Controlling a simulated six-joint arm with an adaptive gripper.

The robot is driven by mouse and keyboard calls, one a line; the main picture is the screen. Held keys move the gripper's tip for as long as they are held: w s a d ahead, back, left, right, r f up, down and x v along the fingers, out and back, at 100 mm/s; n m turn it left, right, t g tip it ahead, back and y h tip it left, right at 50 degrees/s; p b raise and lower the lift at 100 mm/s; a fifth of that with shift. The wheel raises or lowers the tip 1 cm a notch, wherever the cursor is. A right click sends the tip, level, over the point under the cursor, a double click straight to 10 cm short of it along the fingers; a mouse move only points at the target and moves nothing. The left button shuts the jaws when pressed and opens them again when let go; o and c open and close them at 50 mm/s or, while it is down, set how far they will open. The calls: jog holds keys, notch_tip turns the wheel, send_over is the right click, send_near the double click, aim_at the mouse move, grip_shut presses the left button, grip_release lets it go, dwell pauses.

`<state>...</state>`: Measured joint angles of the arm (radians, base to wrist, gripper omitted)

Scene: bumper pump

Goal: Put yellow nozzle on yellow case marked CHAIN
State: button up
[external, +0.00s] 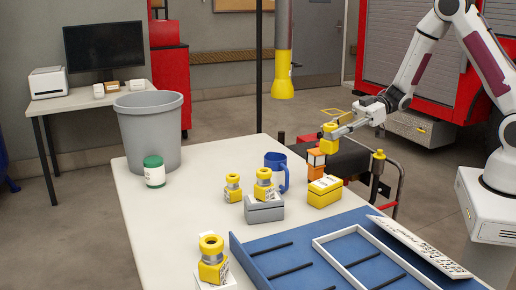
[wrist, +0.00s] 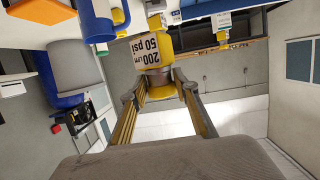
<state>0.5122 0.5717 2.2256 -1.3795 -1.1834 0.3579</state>
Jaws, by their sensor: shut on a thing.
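My gripper (external: 342,130) is shut on a yellow nozzle (external: 329,146) with a grey metal band and holds it in the air above the table's far right part. In the wrist view the nozzle (wrist: 155,52) sits between the two fingers (wrist: 157,88), its label reading "200" and "50 psi". A yellow case (external: 324,194) stands on the table below and slightly left of the held nozzle, apart from it. Its top looks bare; its marking is too small to read.
Another nozzle (external: 264,184) stands on a grey case (external: 265,211). One (external: 232,190) stands beside it, another (external: 211,268) at front left. A blue mug (external: 277,166) and an orange-and-white block (external: 315,162) are near the yellow case. A blue tray (external: 300,268) fills the front.

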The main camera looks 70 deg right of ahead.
aim_at(333, 148)
jog(key=shift+f, duration=2.9)
jog(key=shift+f, duration=2.05)
jog(key=shift+f, duration=0.1)
jog(key=o, duration=1.3)
jog(key=v, duration=1.2)
